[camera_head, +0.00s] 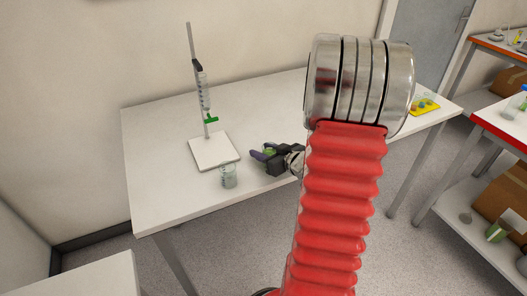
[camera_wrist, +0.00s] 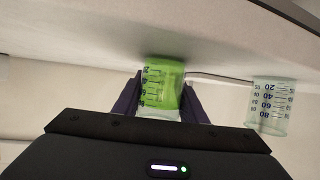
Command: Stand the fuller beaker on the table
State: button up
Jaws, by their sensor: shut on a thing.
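My gripper (camera_head: 262,155) is shut on a green beaker (camera_wrist: 162,88), with its purple fingers on either side of it; the green also shows in the head view (camera_head: 270,149), mostly hidden by the gripper. The wrist view is upside down. Green liquid fills most of the visible part of this beaker. It looks upright at the table top (camera_head: 160,130); I cannot tell whether its base touches. A second, clear beaker (camera_head: 229,177) stands upright on the table, left of my gripper in the head view and at right in the wrist view (camera_wrist: 270,105). Its fill level is unclear.
A stand with a white base plate (camera_head: 214,152) holds a burette (camera_head: 204,92) with a green tap, just behind the clear beaker. A yellow tray (camera_head: 425,106) lies at the table's right end. The table's left part is bare. Shelves stand at right.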

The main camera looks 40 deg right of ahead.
jog(key=o, duration=1.1)
jog(key=shift+f, duration=0.1)
jog(key=v, duration=1.2)
